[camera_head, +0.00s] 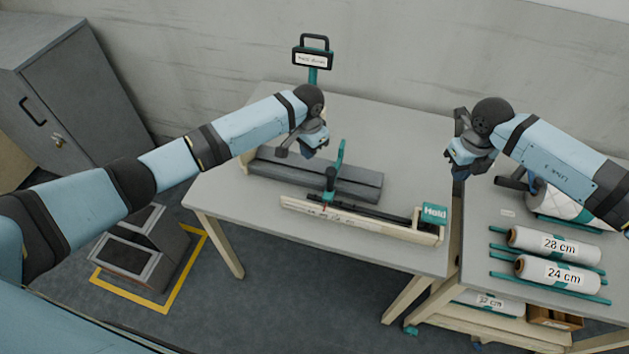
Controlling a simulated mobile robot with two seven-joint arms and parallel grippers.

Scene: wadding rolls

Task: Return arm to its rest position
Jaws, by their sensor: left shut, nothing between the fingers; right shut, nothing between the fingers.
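My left arm reaches in from the left over the table. My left gripper (311,146) is above the back part of the table, near a dark grey long block; its fingers are small and mostly hidden, and it holds nothing that I can see. My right arm comes in from the right. My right gripper (461,172) is over the gap between the two tables, with its fingertips pointing down and nothing visible in them.
The table (236,220) carries the dark grey block (345,184) and a wooden-edged device with a "Hold" sign (434,213). A teal-posted sign (313,58) stands behind. White rolls marked 28 cm (559,246) and 24 cm (565,275) lie at right. A grey cabinet (85,95) stands left.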

